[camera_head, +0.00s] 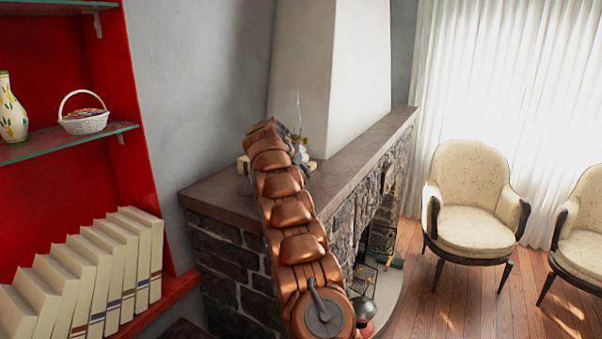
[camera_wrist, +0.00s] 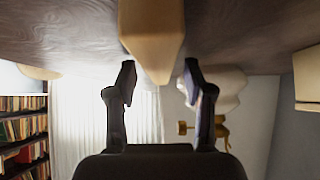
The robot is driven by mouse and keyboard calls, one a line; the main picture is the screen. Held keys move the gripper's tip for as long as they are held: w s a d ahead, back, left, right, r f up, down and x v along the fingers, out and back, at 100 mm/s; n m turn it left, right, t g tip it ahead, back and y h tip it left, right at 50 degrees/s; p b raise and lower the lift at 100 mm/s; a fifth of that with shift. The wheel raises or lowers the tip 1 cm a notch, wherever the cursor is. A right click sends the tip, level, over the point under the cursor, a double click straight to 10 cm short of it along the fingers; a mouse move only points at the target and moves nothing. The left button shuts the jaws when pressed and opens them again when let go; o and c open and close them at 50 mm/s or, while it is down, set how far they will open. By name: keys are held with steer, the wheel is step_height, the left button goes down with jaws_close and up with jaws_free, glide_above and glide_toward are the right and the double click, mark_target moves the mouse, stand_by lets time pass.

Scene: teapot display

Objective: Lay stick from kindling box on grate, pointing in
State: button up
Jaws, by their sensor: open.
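My gripper (camera_wrist: 160,78) is open in the wrist view, with one dark finger on each side. A tan, blunt-ended piece (camera_wrist: 150,38) reaches down from the top edge between the fingertips, with a gap to each finger. I cannot tell whether it is a stick or part of something else. In the head view my arm reaches over the stone fireplace's mantel, its end partly hidden. A dark metal rack, perhaps the grate (camera_head: 365,271), shows low beside the fireplace opening, partly behind my arm. I cannot make out a kindling box.
Red shelves with books (camera_head: 90,270) stand left. Cream armchairs (camera_head: 473,195) stand right, with open wood floor (camera_head: 450,300) before them.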

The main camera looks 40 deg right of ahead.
steer(key=shift+c, duration=0.3)
jaws_close()
steer(key=shift+r, duration=0.25)
steer(key=shift+r, duration=0.4)
